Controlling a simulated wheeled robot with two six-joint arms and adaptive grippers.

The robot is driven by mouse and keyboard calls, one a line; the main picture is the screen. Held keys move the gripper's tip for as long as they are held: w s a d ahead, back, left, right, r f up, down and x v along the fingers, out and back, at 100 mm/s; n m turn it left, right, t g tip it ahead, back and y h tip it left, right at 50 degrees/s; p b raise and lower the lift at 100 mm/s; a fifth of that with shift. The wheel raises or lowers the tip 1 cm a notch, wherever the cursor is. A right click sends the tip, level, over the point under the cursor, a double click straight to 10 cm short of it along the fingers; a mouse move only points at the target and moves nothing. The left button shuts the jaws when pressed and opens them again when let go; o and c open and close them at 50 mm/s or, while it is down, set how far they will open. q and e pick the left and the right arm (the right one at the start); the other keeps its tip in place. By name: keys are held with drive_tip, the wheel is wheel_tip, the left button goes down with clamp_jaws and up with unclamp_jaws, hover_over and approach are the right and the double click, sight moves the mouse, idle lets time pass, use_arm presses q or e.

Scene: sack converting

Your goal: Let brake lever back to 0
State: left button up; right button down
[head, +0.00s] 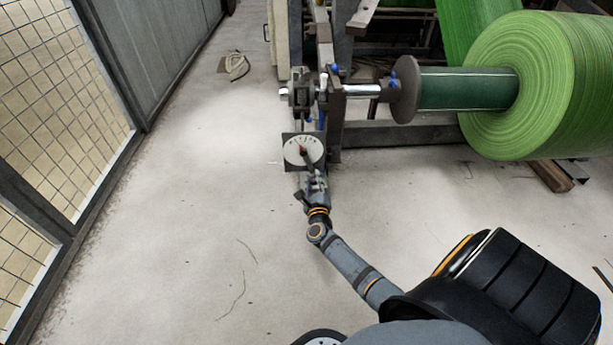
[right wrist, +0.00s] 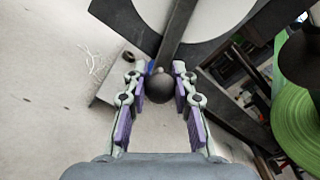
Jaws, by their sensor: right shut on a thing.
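The brake dial (head: 304,151) is a round white plate on a dark square backing at the end of the machine frame. A small red mark shows near its middle; its numbers are too small to read. The dark brake lever (head: 309,164) slants from the dial down and slightly right to my right gripper (head: 314,180). In the right wrist view the lever's bar (right wrist: 178,32) ends in a dark round knob (right wrist: 160,89) between my right fingers, which are shut on it. The fingers partly hide the lever's end in the head view. My left gripper is not in view.
A large green roll (head: 540,85) sits on a shaft right of the dial, with a round flange (head: 405,90) at its side. A mesh fence (head: 60,110) runs along the left. The concrete floor (head: 190,220) between is clear except for scraps and a cloth (head: 236,66).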

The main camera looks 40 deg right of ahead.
drive_tip(key=d+n+p, duration=0.1)
drive_tip(key=s+d+r+n+p, duration=0.1)
drive_tip(key=n+p, duration=0.1)
drive_tip(key=shift+s+r, duration=0.15)
drive_tip(key=shift+r, duration=0.15)
drive_tip(key=shift+s+d+r+n+p, duration=0.15)
drive_tip(key=shift+d+r+n+p, duration=0.1)
drive_tip(key=shift+n+p, duration=0.2)
drive_tip(key=shift+s+d+r+n+p, duration=0.15)
drive_tip(key=shift+d+n+p, duration=0.15)
drive_tip(key=shift+n, duration=0.25)
drive_tip(key=c, duration=1.1)
unclamp_jaws()
drive_tip(key=shift+o, duration=0.2)
drive_tip(key=shift+s, duration=0.1)
drive_tip(key=v, duration=1.2)
